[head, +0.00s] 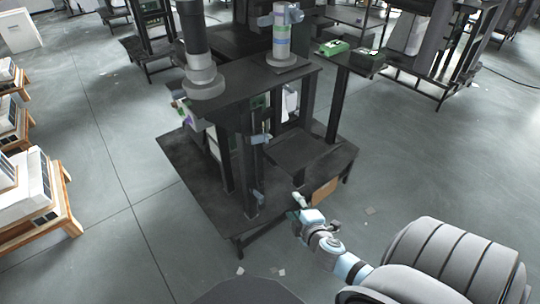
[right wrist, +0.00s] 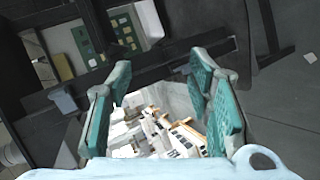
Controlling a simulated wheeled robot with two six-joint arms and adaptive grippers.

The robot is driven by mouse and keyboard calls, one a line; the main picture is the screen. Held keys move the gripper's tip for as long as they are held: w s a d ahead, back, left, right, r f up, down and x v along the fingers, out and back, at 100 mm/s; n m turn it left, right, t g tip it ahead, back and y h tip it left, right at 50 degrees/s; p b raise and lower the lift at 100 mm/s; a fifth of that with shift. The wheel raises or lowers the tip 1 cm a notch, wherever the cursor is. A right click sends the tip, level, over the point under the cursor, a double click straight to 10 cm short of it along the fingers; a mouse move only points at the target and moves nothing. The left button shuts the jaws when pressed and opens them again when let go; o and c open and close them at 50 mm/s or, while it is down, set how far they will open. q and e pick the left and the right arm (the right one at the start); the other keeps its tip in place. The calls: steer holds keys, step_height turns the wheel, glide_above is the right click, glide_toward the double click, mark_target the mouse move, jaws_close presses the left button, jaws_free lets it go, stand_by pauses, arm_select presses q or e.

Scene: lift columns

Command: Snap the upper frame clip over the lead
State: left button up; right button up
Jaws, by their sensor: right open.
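The upper frame clip (head: 262,138), a small blue-grey piece, sits on the dark upright of the lift-column frame (head: 228,160). A similar lower clip (head: 258,198) is near the foot of the same upright. I cannot make out the lead in either view. My right gripper (head: 300,206) is low at the frame's front right, apart from both clips. In the right wrist view its green-padded fingers (right wrist: 162,105) are open with nothing between them. A pale grey-blue block (right wrist: 62,99) shows left of the fingers; I cannot tell which clip it is. My left gripper is out of view.
The frame's dark base plate (head: 190,170) and shelf (head: 300,155) surround the uprights. Two grey columns (head: 200,65) rise on top. Green-topped boxes (head: 334,47) stand on a stand behind. White boxes (head: 30,190) on wooden pallets are at left. Floor at right is mostly clear.

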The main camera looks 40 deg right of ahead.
steer(key=w+a+r+n+t+h+b, duration=0.1)
steer(key=w+r+n+t, duration=0.15)
steer(key=r, duration=0.45)
steer(key=w+a+r+n+t+b, duration=0.1)
steer(key=r+t+b, duration=0.15)
steer(key=r, duration=0.45)
glide_toward(267, 140)
steer(key=w, duration=0.1)
steer(key=x, duration=0.7)
steer(key=shift+w+d+f, duration=0.15)
steer(key=shift+d, duration=0.1)
steer(key=shift+w+d, duration=0.1)
steer(key=shift+w, duration=0.2)
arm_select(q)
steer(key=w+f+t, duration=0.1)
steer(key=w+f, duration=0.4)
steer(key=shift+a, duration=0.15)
